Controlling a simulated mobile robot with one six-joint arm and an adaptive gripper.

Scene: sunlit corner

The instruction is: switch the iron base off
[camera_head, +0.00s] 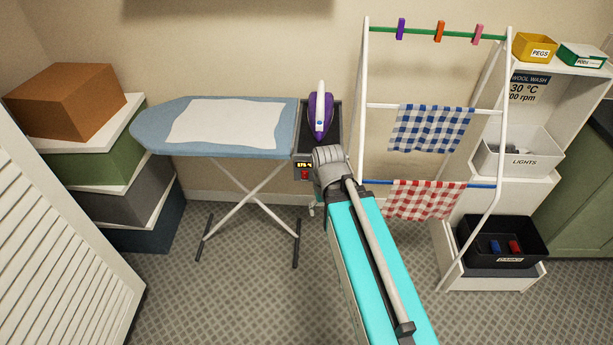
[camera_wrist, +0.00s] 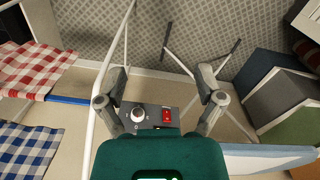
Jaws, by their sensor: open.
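The iron base (camera_head: 334,140) is a dark tray at the right end of the ironing board, with the purple and white iron (camera_head: 320,112) standing on it. In the wrist view the panel shows a white round knob (camera_wrist: 138,114) beside the red switch (camera_wrist: 167,115). My gripper (camera_wrist: 162,74) is open and empty, its fingers spread either side of the panel in that view. I cannot tell whether it touches anything. My wrist hides part of the panel in the head view.
The ironing board (camera_head: 150,130) extends left, with a white cloth (camera_head: 225,122) on it. A white drying rack (camera_head: 364,90) with checked cloths stands close on the right. Stacked boxes (camera_head: 70,100) stand left. Shelves with bins are at far right. Patterned floor is open in front.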

